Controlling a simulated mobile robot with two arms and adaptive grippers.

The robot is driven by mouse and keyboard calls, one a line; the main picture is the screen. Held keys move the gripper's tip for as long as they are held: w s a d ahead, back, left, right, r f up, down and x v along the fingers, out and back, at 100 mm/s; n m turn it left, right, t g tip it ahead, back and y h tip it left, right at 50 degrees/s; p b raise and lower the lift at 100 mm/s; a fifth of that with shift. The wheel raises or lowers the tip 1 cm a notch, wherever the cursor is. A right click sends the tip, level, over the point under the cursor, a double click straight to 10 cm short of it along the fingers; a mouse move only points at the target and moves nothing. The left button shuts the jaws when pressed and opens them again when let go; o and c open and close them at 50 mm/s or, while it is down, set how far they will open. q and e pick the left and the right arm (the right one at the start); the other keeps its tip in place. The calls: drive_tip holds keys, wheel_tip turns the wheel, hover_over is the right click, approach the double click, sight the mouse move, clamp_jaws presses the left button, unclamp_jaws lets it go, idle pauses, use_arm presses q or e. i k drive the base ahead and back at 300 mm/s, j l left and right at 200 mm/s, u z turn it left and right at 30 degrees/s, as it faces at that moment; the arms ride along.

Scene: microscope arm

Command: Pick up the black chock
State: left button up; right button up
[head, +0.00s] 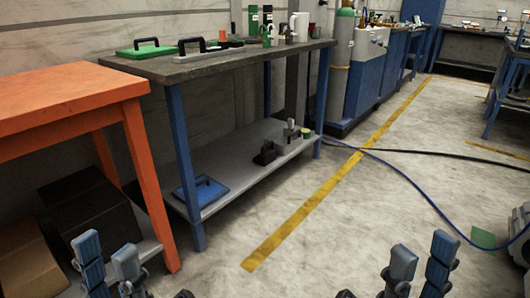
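A small black block (266,154), which looks like the black chock, sits on the lower shelf of the blue-legged workbench in the head view. It is beside grey blocks and far ahead of both grippers. My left gripper (107,256) is at the bottom left, with its two fingers apart and nothing between them. My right gripper (422,258) is at the bottom right, also with its fingers apart and empty. Neither gripper touches anything.
An orange table (60,92) with a large dark box (98,215) beneath stands at the left. The workbench shelf (228,182) also holds a blue plate (203,190) and grey blocks (290,132). The floor (330,230) ahead is mostly clear; a blue hose (410,184) crosses it.

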sight(267, 157)
drive_tip(key=i+l+u, duration=0.15)
drive_tip(key=i+l, duration=0.45)
drive_tip(key=i, duration=0.3)
drive_tip(key=i+l+u, duration=0.2)
drive_tip(key=i+l, duration=0.55)
drive_tip(key=i, duration=0.15)
drive_tip(key=i+l, duration=0.3)
drive_tip(key=i, duration=0.2)
drive_tip(key=i+l+u, duration=0.15)
drive_tip(key=i, duration=0.35)
drive_tip(key=i+l, duration=0.45)
drive_tip(key=i+u, duration=0.05)
